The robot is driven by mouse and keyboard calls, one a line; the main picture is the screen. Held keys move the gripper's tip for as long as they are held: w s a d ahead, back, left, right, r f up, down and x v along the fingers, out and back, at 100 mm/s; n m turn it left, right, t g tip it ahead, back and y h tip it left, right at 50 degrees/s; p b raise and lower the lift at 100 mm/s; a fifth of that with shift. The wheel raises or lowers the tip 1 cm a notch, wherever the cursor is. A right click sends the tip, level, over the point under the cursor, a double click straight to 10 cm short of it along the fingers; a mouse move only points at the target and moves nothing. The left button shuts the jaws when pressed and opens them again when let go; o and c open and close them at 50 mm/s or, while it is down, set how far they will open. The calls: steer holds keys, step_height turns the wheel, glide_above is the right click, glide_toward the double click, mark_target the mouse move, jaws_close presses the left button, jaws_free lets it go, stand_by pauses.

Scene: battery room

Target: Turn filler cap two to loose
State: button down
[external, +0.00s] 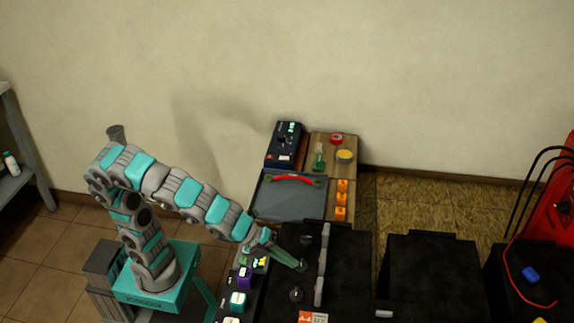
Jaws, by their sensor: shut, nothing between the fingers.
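A large black battery (345,262) stands in front of my arm. Dark round filler caps sit in a row on its top: a far cap (305,240) and a near cap (296,294) show clearly. My gripper (301,266) reaches from the left and points down at the battery top between these two. It is shut and holds nothing. Its tip is at or just above a middle cap, which it largely covers; I cannot tell if they touch. I cannot read cap numbers or loose marks.
A grey bar (323,262) runs beside the caps. A tray (282,197) with a red-handled tool (295,179), a dark blue device (284,145) and orange blocks (341,200) are behind. Coloured items line the battery's left side. Another black battery (432,275) stands right.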

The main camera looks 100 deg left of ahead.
mark_target(301, 268)
steer(key=shift+w+d+f+n+y+b, duration=0.1)
steer(key=shift+d+n+y+b, duration=0.1)
steer(key=shift+n+y+b, duration=0.3)
steer(key=shift+w+d+f+n+y+b, duration=0.15)
steer(key=shift+n+y+b, duration=0.1)
steer(key=shift+n+y, duration=0.35)
steer(key=shift+d+r+n, duration=0.1)
steer(key=shift+n, duration=0.2)
steer(key=shift+w+d+r+n+g+y+b, duration=0.15)
steer(key=shift+n+g+y+b, duration=0.15)
steer(key=shift+n+y, duration=0.15)
steer(key=shift+w+d+f+n+g+y+b, duration=0.15)
steer(key=shift+n+g+y, duration=0.2)
steer(key=shift+n, duration=0.2)
steer(key=shift+w+d+r+n+g+y, duration=0.1)
steer(key=shift+w+d+n+g+y, duration=0.1)
steer(key=shift+n+g+y, duration=0.55)
steer(key=shift+w+d+f+n+g+y, duration=0.15)
steer(key=shift+n+y, duration=0.25)
steer(key=shift+n, duration=0.7)
steer(key=shift+w+d+r+n+g+y, duration=0.2)
steer(key=shift+n+g+y, duration=0.35)
steer(key=shift+n, duration=0.4)
steer(key=shift+a, duration=0.1)
steer(key=shift+w+p, duration=0.6)
steer(key=shift+w, duration=0.45)
